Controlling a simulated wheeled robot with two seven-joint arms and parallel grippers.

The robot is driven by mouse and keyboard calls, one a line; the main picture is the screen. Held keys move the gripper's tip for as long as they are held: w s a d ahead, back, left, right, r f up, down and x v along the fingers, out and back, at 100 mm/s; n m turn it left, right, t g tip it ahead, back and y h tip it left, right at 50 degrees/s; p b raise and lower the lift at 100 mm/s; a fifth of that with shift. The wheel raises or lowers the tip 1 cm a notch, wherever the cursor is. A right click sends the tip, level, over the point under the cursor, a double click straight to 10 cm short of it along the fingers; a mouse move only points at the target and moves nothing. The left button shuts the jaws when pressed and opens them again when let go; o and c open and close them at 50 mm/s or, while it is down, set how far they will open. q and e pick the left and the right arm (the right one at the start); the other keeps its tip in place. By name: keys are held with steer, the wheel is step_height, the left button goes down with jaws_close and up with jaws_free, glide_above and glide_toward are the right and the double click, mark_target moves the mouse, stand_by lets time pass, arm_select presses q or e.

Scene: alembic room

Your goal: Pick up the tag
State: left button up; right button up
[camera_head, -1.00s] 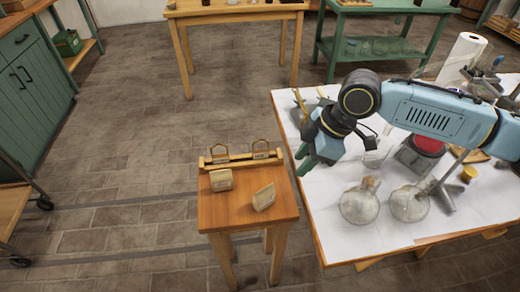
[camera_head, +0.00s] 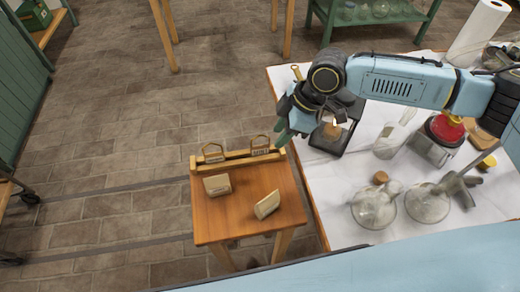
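Two small wooden tags lie or lean on the small wooden table (camera_head: 235,225): a left tag (camera_head: 217,185) and a right tag (camera_head: 267,205), which is tilted. Two more tag-like pieces with loops stand at the rack (camera_head: 235,160) along the table's back edge, one on the left (camera_head: 213,153) and one on the right (camera_head: 260,146). My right gripper (camera_head: 283,134), with green fingers, is above the table's back right corner, close to the right looped piece. Its finger gap is hidden from this angle. My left gripper is out of view.
A white-covered table (camera_head: 340,215) on the right holds round flasks (camera_head: 375,207), a red-topped device (camera_head: 445,130), a dark stand (camera_head: 335,135) and a paper roll (camera_head: 478,32).

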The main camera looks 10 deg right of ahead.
mark_target(269, 145)
steer(key=shift+a+f, duration=0.3)
steer(key=shift+f, duration=0.2)
steer(key=x, duration=0.3)
steer(key=b+x, duration=0.1)
steer(key=shift+w+a+f, duration=0.15)
steer(key=shift+w+a, duration=0.1)
steer(key=shift+w, duration=0.1)
steer(key=shift+f, duration=0.1)
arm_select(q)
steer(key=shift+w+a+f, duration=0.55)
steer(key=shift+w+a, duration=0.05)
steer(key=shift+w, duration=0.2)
arm_select(e)
jaws_close()
